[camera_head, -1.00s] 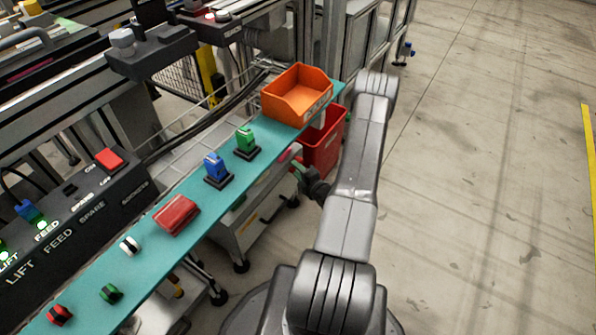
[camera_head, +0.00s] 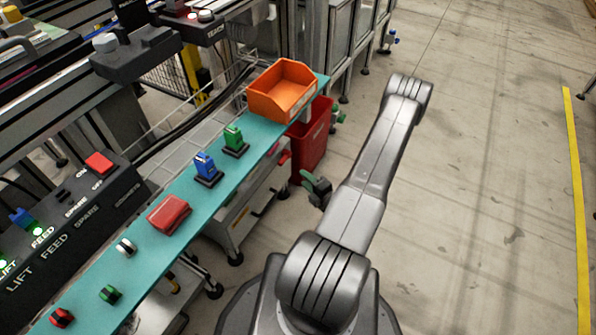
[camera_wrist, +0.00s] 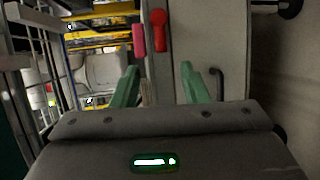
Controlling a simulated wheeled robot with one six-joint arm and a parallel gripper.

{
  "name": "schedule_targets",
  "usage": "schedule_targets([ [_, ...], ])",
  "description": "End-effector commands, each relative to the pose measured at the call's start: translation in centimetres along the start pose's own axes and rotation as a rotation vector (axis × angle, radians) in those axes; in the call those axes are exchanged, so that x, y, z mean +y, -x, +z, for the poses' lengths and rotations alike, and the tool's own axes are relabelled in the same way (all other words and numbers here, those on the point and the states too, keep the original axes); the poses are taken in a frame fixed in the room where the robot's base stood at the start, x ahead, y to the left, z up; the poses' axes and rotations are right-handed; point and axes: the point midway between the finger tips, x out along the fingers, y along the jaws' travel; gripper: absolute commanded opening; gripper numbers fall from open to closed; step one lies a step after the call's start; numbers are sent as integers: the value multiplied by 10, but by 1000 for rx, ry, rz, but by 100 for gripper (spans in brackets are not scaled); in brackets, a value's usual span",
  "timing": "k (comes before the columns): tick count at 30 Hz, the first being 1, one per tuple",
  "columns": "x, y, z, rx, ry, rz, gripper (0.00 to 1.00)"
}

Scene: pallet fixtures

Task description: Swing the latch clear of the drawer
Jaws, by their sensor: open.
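In the wrist view a red lever with a rounded end (camera_wrist: 159,32), which looks like the latch, lies upright against a pale grey panel (camera_wrist: 180,60). A crimson strip (camera_wrist: 139,40) stands just left of it, perhaps the drawer's handle; I cannot tell for sure. My gripper (camera_wrist: 160,72) is open, its two green fingers apart with nothing between them. Both red parts lie ahead of the fingertips, apart from them. In the head view my gripper (camera_head: 318,186) is low beside the bench, right of a small red part (camera_head: 283,158) on its side. The drawer front is not clear there.
A teal bench top (camera_head: 190,215) carries an orange bin (camera_head: 283,90), a red block (camera_head: 169,214), and blue and green pieces. A red bin (camera_head: 313,140) hangs at the bench end, beyond my gripper. A dark bar handle (camera_wrist: 218,82) is right of the fingers. Floor is clear on the right.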

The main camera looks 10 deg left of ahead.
Motion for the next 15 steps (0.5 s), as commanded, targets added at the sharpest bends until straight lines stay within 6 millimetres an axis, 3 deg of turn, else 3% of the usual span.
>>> schedule_targets([
  [6, 0, 19, 0, 0, -1, 0, 41],
  [15, 0, 22, 0, 0, 0, 0, 41],
])
